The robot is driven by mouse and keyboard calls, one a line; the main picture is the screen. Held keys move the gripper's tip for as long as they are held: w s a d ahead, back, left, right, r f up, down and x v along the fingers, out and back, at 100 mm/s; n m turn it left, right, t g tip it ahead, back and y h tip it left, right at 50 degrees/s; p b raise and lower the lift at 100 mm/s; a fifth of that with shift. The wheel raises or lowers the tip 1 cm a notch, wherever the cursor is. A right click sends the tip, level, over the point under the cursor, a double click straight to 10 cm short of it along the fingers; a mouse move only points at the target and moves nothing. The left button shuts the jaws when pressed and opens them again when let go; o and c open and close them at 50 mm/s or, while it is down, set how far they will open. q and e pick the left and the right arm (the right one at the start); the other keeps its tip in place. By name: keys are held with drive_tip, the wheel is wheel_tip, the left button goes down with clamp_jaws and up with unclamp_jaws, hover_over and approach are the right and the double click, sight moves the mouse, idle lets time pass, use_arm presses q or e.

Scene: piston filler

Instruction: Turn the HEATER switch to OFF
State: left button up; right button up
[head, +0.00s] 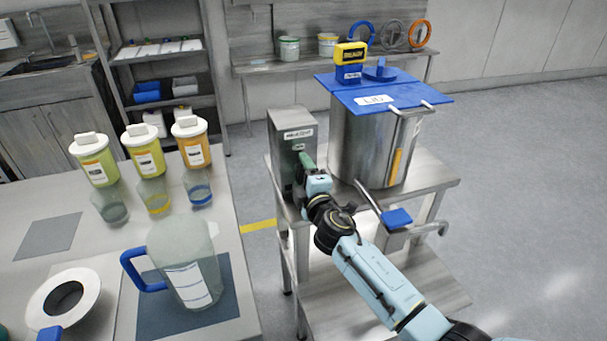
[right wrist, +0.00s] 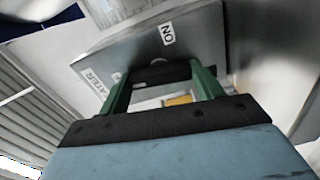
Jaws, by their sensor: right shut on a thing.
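The heater box (head: 296,127) is a grey metal box on the steel stand, left of the big pot. My right gripper (head: 305,160) reaches its front face, and the green fingers hide the switch in the head view. In the right wrist view the box (right wrist: 200,38) bears an ON label (right wrist: 167,34) and a label ending in "ATER" (right wrist: 92,82). There my right gripper (right wrist: 160,76) is shut on the heater switch, of which only a small part shows between the fingertips. The switch's exact angle cannot be told. My left gripper is not in view.
The steel pot (head: 362,140) with a blue lid (head: 395,92) stands close right of the box. A blue-ended lever (head: 397,217) juts out from its lower front. A jug (head: 183,262) and several lidded containers stand on the left table. The floor at right is clear.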

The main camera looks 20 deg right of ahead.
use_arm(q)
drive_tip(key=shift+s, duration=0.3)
use_arm(e)
drive_tip(key=shift+n, duration=0.7)
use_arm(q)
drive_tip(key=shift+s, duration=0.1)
use_arm(e)
drive_tip(key=o, duration=1)
drive_tip(key=shift+s, duration=0.1)
